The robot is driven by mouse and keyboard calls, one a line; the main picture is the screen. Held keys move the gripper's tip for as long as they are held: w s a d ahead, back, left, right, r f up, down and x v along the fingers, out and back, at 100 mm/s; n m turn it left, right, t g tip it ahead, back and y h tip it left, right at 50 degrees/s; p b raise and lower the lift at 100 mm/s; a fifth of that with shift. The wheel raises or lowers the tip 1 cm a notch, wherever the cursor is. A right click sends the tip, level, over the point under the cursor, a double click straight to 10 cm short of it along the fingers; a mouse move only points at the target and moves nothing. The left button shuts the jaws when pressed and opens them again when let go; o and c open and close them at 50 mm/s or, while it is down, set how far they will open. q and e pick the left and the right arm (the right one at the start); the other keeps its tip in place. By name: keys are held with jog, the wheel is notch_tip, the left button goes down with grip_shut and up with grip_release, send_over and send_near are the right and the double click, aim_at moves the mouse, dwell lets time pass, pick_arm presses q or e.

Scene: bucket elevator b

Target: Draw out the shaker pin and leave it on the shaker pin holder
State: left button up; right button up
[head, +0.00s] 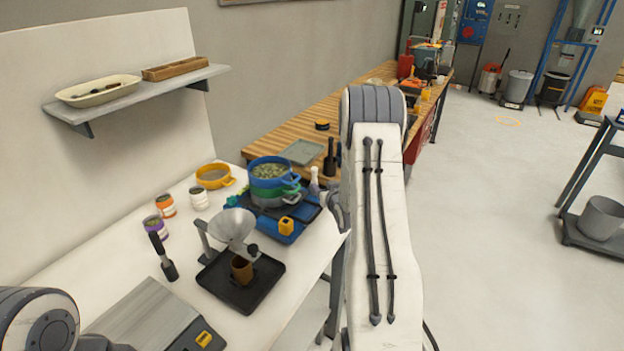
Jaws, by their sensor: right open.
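The shaker (277,226) is a blue base on the white table, with a stack of blue, green and grey sieves (270,173) on it. A small yellow block (286,226) sits on the base's front. I cannot tell which small part is the shaker pin or which is its holder; a pale upright piece (314,181) stands at the shaker's right back corner. My right gripper (336,205) is mostly hidden behind my right arm, just right of the shaker; it is open, with nothing seen in it. My left gripper is out of view; only an arm link shows at lower left.
A funnel (232,227) stands over a black tray (255,294) with a brown cup. A scale (150,318), several jars, a yellow sieve (215,177) and a black-handled tool (162,255) share the table. A shelf (135,95) hangs above.

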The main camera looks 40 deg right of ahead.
aim_at(315, 178)
jog(key=shift+w+d+f, duration=0.1)
jog(key=shift+w+d, duration=0.05)
jog(key=shift+w, duration=0.15)
jog(key=p+x, duration=0.1)
jog(key=x, duration=0.2)
jog(key=p+x, duration=0.1)
jog(key=x, duration=0.1)
jog(key=p+x, duration=0.1)
jog(key=x, duration=0.2)
jog(key=shift+w, duration=0.5)
jog(key=shift+w+d+f, duration=0.15)
jog(key=shift+w+f, duration=0.1)
jog(key=shift+w, duration=0.25)
grip_shut()
